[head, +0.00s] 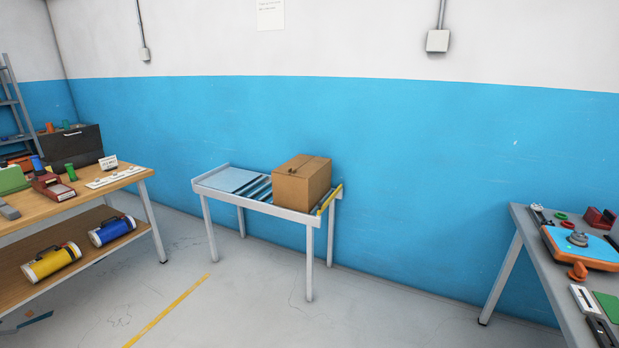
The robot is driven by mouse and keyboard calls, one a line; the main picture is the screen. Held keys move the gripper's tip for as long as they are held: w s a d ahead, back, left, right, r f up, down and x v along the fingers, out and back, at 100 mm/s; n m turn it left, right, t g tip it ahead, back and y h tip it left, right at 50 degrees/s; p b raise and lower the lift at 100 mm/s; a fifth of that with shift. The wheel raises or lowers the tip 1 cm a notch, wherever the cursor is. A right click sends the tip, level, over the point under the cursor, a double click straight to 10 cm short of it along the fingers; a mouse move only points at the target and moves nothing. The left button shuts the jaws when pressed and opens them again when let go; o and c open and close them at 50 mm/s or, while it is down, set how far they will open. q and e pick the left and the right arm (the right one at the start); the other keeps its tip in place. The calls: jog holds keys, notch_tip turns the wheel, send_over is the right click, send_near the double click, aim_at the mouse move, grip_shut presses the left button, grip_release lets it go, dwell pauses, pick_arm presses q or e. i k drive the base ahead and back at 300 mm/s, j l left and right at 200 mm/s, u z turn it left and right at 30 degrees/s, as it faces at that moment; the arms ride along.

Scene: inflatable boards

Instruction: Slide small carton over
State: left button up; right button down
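A small brown cardboard carton (301,188) sits closed and upright on the right part of a low grey roller table (262,208). The table stands against the blue wall. Its left part is a flat pale blue panel (229,180), bare. Several dark rollers (259,189) show between the panel and the carton. A yellow strip (331,199) runs along the table's right end, beside the carton. Neither of my grippers shows in the head view.
A wooden workbench (135,180) with tools stands at the left, with a yellow cylinder (50,264) and a blue cylinder (112,231) on its lower shelf. A grey table (541,246) with an orange and blue item (583,248) stands at the right. The floor before the roller table is clear, with a yellow line (168,311).

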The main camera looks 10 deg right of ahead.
aim_at(302, 195)
jog(key=i+l+z, duration=0.15)
jog(key=i+z, duration=0.25)
jog(key=i, duration=0.2)
jog(key=i+z, duration=0.45)
jog(key=i, duration=0.15)
jog(key=i+l+u, duration=0.2)
jog(key=i+u, duration=0.3)
jog(key=i+l+u, duration=0.35)
jog(key=u, duration=0.15)
jog(key=i+l+u, duration=0.7)
jog(key=l, duration=0.2)
jog(key=i+l+u, duration=0.2)
jog(key=l, duration=0.2)
jog(key=l+u, duration=0.2)
jog(key=l, duration=0.2)
